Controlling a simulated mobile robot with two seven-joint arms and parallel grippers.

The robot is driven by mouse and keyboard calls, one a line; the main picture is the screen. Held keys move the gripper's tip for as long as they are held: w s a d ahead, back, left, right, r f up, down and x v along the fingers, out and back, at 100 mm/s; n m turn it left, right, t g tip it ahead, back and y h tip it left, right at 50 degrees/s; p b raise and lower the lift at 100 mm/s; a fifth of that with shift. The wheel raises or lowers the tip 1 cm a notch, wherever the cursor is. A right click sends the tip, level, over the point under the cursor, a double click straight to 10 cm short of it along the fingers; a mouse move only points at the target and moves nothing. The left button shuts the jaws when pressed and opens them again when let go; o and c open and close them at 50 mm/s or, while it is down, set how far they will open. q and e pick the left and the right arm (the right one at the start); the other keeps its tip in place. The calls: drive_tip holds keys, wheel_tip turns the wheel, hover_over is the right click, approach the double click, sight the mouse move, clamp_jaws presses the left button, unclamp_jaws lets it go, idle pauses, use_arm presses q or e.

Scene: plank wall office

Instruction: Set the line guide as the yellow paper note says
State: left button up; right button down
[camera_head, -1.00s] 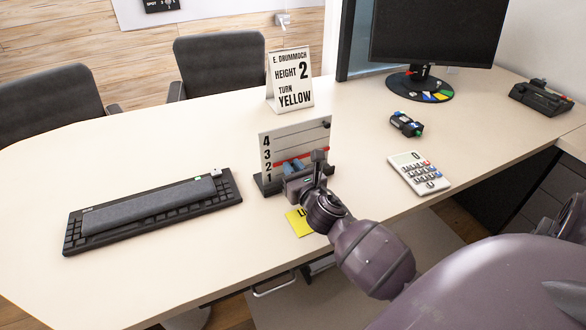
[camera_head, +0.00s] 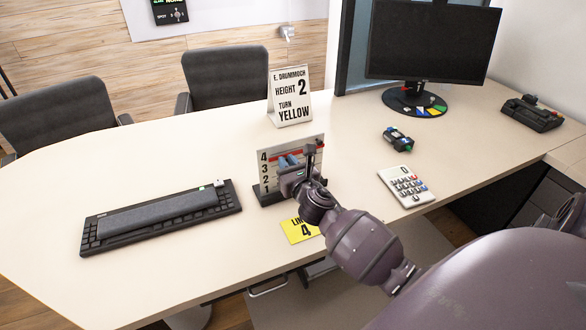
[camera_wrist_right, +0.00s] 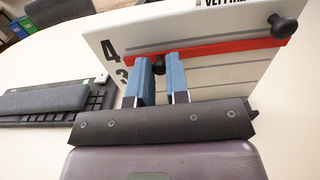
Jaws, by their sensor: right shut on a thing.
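The white line-guide board (camera_head: 311,171) stands upright on the desk in a dark base, with 4, 3, 2, 1 down its left edge. A red bar (camera_wrist_right: 220,48) crosses it, high on the board near the 4; in the right wrist view its left end lies between 4 and 3. My right gripper (camera_head: 290,162) is at the board's face, its blue fingers (camera_wrist_right: 159,82) shut on the bar's dark knob (camera_wrist_right: 159,65), partly hidden between them. The yellow paper note (camera_head: 298,231) lies in front of the board, reading "4" under a partly hidden word starting "LI". My left gripper is out of view.
A white tent card (camera_head: 290,97) behind the board reads "E. Drummoch, height 2, turn yellow". A monitor (camera_head: 433,42) stands at the back right.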

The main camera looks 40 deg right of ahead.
wheel_tip(320, 180, up, 2)
drive_tip(key=shift+r+p, duration=0.1)
drive_tip(key=shift+p, duration=0.5)
drive_tip(key=shift+w, duration=0.1)
drive_tip(key=c, duration=1.1)
unclamp_jaws()
drive_tip(key=shift+f, duration=0.2)
drive_tip(key=v, duration=1.1)
